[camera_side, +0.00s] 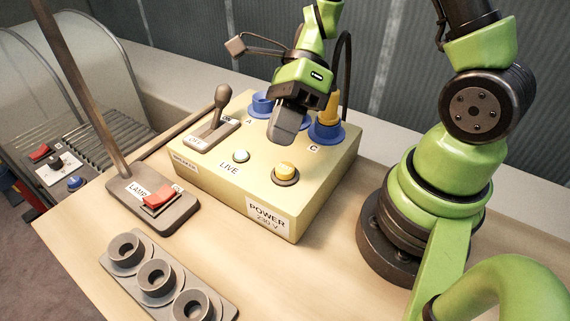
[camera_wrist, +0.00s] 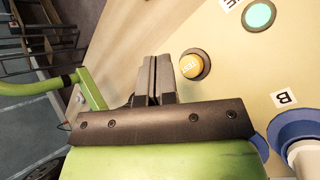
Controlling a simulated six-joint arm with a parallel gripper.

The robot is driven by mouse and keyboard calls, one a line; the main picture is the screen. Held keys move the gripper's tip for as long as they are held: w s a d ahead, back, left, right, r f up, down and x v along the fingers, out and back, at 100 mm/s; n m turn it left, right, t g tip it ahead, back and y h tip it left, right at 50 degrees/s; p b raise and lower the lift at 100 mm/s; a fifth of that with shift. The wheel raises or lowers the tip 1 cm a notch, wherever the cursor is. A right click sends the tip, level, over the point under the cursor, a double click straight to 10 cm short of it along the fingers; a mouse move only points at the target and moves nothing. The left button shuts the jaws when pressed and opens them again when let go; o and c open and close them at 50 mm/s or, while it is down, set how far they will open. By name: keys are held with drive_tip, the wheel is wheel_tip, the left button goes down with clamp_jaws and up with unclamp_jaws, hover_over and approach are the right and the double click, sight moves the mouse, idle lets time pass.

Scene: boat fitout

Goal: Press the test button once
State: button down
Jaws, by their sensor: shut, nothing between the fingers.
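The test button (camera_side: 286,169) is a round yellow cap in a dark ring on top of the pale yellow power box (camera_side: 200,180). In the wrist view the button (camera_wrist: 191,66) reads TEST and lies just right of the fingertips. My gripper (camera_side: 278,141) is shut and empty, pointing down over the box, behind the button in the side view. The closed fingers also show in the wrist view (camera_wrist: 157,62). They look apart from the button; their exact height above the box is hard to tell.
A pale green LIVE light (camera_side: 241,155) is left of the button. A breaker lever (camera_side: 221,97), blue socket A (camera_side: 262,104) and blue socket C (camera_side: 326,134) with a yellow plug (camera_side: 330,108) stand nearby. A lamp switch (camera_side: 158,197) and a three-ring holder (camera_side: 157,278) sit on the bench.

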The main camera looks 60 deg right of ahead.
sight(283, 165)
drive_tip(key=shift+f, duration=1.45)
idle(1.0)
drive_tip(key=shift+f, duration=0.45)
drive_tip(key=shift+f, duration=0.45)
idle(0.5)
idle(0.3)
drive_tip(key=shift+r, duration=0.9)
drive_tip(key=shift+r, duration=0.15)
drive_tip(key=shift+r, duration=2.35)
